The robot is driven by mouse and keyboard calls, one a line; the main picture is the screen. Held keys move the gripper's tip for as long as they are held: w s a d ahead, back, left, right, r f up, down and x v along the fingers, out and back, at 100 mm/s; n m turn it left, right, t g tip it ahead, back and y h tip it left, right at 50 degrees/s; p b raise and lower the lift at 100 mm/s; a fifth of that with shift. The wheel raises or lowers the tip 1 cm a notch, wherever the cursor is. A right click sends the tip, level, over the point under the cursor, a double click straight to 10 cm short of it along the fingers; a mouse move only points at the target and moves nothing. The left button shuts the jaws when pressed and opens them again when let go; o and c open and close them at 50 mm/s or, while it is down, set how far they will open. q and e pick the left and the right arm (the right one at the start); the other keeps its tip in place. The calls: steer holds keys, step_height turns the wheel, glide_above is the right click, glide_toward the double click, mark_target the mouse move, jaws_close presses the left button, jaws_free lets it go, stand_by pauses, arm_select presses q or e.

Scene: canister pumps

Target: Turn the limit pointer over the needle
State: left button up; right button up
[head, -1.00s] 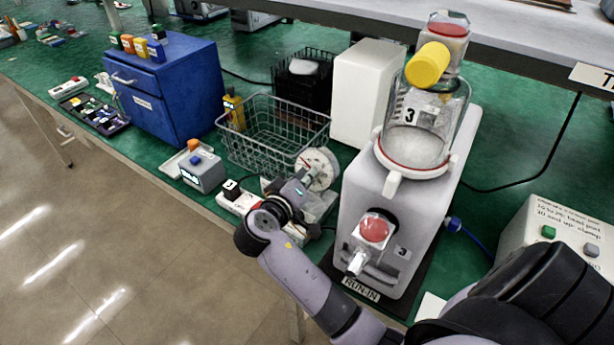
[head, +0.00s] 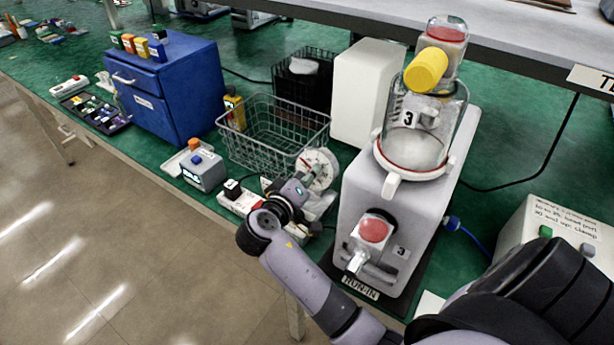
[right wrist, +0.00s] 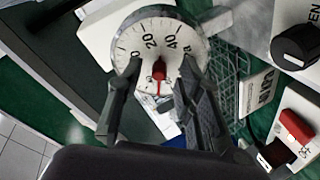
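The round white gauge (head: 318,167) stands beside the grey pump, facing my right gripper. In the right wrist view its dial (right wrist: 136,44) shows black numbers, including 20 and 40. A red knob-like limit pointer (right wrist: 159,70) sits at the dial's middle, with a thin red line running down from it. I cannot make out the needle separately. My right gripper (right wrist: 160,68) has its two fingers apart, one on each side of the red pointer and in front of the dial. It also shows in the head view (head: 304,188). My left gripper is not in view.
The grey pump (head: 365,205) with its clear canister stands right of the gauge. A wire basket (head: 262,150) stands behind and to its left.

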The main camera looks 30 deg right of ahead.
steer(key=v, duration=0.7)
steer(key=shift+s+a, duration=0.2)
steer(key=shift+a, duration=0.1)
stand_by(0.3)
